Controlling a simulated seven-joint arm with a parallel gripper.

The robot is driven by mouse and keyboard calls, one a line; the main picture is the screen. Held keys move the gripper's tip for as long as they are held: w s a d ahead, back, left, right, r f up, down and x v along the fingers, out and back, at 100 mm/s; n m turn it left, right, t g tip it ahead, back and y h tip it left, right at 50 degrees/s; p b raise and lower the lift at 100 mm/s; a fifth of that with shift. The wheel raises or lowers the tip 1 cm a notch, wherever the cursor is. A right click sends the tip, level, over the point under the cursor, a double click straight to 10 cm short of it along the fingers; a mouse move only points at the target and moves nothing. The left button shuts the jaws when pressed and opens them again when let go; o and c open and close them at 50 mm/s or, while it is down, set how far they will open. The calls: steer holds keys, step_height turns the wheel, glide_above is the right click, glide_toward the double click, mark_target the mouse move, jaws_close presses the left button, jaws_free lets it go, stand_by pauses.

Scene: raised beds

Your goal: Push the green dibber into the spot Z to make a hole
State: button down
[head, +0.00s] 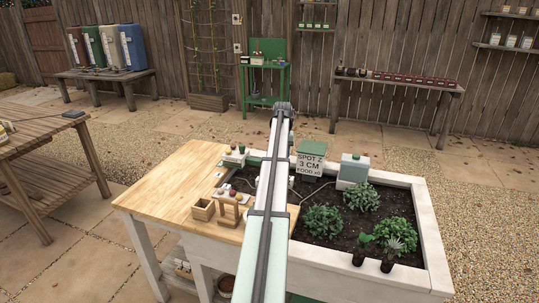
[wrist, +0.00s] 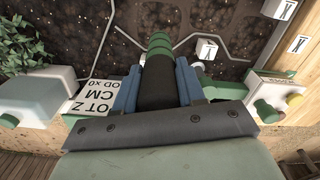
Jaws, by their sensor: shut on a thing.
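The dibber (wrist: 158,43), with ringed green parts and a dark section, is between the blue fingers of my gripper (wrist: 157,78) in the wrist view. My gripper is shut on it. Its green end shows beyond the fingers over dark soil (wrist: 110,32). I cannot tell whether its tip touches the soil. A white sign reading "SPOT Z 3 CM FOOD x0" (head: 311,163) stands at the bed's back edge in the head view. The sign (wrist: 92,104) also shows, upside down and partly covered, left of the fingers.
Leafy plants (head: 323,221) grow in the white-framed bed (head: 432,235). A wooden worktop (head: 165,192) adjoins on the left.

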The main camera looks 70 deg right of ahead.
steer(key=shift+s+f, duration=0.15)
steer(key=shift+f, duration=5.05)
steer(key=shift+r, duration=4.75)
